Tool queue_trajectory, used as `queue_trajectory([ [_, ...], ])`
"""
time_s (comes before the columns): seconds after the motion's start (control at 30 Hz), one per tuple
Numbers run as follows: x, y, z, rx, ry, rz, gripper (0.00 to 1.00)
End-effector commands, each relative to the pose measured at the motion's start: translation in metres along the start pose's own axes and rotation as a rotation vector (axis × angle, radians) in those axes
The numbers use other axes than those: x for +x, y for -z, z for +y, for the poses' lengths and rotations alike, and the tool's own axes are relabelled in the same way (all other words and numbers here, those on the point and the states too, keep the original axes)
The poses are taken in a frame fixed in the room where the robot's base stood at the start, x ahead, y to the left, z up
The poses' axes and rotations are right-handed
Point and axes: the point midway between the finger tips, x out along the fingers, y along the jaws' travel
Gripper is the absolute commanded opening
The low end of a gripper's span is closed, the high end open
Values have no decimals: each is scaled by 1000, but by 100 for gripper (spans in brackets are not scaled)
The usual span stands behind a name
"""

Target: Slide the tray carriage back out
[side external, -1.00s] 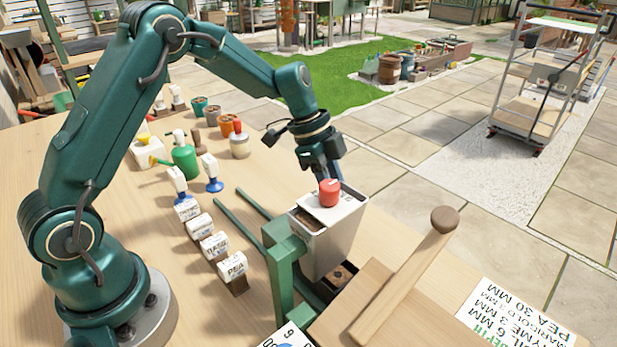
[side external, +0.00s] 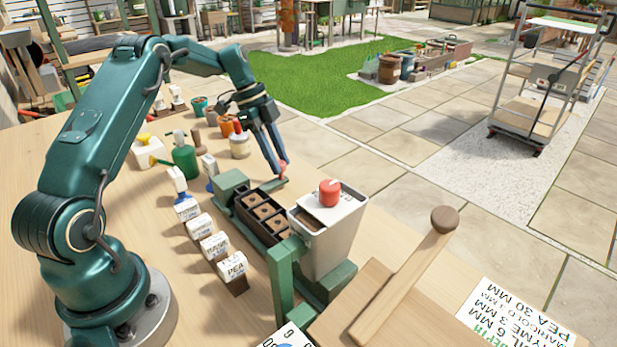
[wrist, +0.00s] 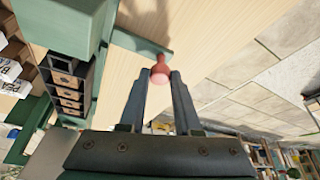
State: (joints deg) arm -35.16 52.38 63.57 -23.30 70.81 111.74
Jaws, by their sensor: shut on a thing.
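The tray carriage (side external: 232,182) is a green slide bearing a dark tray (side external: 247,227) with several square soil cells. Much of the tray stands clear of the white metal hopper (side external: 331,240) with the red knob, on the hopper's far side. My gripper (side external: 282,168) is shut on the carriage's red handle knob (wrist: 160,72), which sits on a green arm beside the tray. In the wrist view the knob is between the two fingertips, and the tray cells (wrist: 67,95) show at the left. The hopper hides the tray's near end in the side view.
A green post stands at the hopper's near left. Seed label blocks (side external: 214,246) line the carriage's left side. A wooden mallet-like handle (side external: 408,270) lies to the right.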

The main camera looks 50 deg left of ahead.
Motion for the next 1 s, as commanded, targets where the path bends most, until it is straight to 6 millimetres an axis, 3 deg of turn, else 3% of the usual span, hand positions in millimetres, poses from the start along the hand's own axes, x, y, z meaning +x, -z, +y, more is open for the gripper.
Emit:
queue_trajectory([
  [0.37,-1,-1,0,0,0,0,0],
  [0.4,-1,-1,0,0,0,0,43],
  [0.47,0,-1,0,0,0,0,61],
  [0.8,-3,-1,-1,0,2,0,61],
  [1.0,-28,-2,-1,0,5,-2,61],
])
